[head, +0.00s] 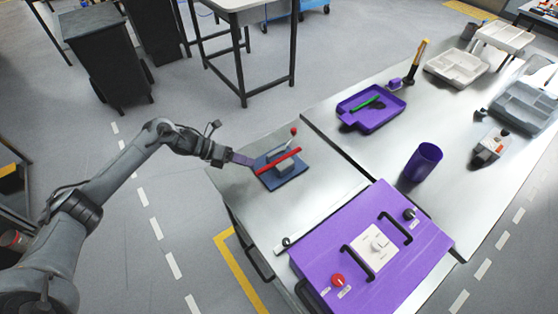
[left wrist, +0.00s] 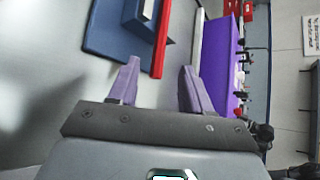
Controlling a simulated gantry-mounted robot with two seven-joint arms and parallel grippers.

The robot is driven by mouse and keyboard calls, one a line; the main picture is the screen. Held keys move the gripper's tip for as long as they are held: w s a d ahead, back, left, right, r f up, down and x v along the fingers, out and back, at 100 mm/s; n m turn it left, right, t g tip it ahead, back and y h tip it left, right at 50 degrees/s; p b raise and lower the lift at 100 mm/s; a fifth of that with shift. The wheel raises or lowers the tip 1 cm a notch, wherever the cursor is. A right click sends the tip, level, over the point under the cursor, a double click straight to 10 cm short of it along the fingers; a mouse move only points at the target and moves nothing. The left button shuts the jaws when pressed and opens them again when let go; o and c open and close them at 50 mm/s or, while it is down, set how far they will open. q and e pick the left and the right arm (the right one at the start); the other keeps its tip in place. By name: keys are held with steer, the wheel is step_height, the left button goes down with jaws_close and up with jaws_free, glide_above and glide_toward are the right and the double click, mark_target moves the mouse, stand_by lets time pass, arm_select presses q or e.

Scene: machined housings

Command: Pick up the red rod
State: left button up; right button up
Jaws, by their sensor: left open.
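My left gripper (head: 246,160) is at the plate's left edge, close to the rod's lower end. In the left wrist view its two purple fingers (left wrist: 160,85) are apart with nothing between them. My right gripper is not in view.
A purple panel box (head: 350,275) with black handles and a red knob stands at the front. A purple cup (head: 423,162) and a purple tray (head: 371,118) with a green item are to the right.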

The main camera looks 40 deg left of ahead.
mark_target(260, 171)
arm_select(q)
steer(key=shift+w+d+f, duration=0.1)
steer(key=shift+w+d, duration=0.15)
steer(key=shift+w, duration=0.05)
steer(key=shift+x, duration=2.45)
steer(key=shift+a, duration=0.1)
jaws_close()
